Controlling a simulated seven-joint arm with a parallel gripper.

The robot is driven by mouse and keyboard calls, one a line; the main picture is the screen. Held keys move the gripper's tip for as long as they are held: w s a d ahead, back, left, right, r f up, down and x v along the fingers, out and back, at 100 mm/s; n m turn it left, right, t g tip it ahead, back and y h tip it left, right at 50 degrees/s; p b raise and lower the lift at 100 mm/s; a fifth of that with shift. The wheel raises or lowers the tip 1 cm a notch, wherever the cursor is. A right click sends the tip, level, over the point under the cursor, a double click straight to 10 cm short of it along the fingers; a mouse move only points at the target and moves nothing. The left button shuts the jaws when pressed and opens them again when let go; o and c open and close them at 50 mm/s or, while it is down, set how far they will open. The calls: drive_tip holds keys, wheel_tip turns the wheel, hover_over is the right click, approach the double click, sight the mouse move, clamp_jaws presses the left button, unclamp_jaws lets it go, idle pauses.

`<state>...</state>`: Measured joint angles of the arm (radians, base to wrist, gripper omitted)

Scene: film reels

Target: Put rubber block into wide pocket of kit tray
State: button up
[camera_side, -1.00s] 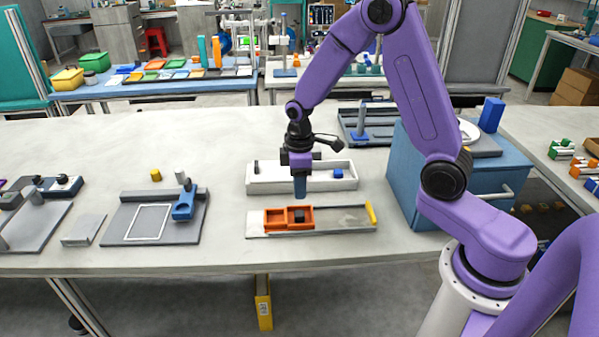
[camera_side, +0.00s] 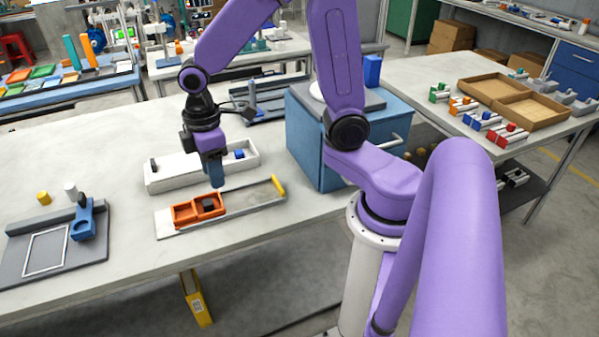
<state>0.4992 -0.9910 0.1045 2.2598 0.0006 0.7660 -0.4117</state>
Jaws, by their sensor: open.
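The orange kit tray (camera_side: 183,217) lies on a flat grey board (camera_side: 243,204) and shows two pockets side by side. The right pocket looks the wider one. A small dark block (camera_side: 208,205), which looks like the rubber block, sits inside that right pocket, apart from my fingers. Whether it lies fully flat is too small to tell. My gripper (camera_side: 217,184) is open and points down just above and behind the tray's right pocket. Its blue fingers overlap in this view, so the gap between them is hidden.
A white bin (camera_side: 180,179) behind the tray holds a blue block (camera_side: 239,153) and a small dark piece (camera_side: 153,164). A yellow bar (camera_side: 279,186) ends the board at right. A blue cabinet (camera_side: 307,150) stands to the right. The table is clear in front.

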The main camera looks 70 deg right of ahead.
drive_tip(key=s+r+n, duration=0.1)
drive_tip(key=s, duration=0.8)
drive_tip(key=s+r+n, duration=0.1)
drive_tip(key=s+r, duration=0.1)
drive_tip(key=s, duration=0.8)
drive_tip(key=shift+d+r, duration=0.3)
drive_tip(key=shift+d, duration=0.15)
drive_tip(key=shift+w, duration=0.1)
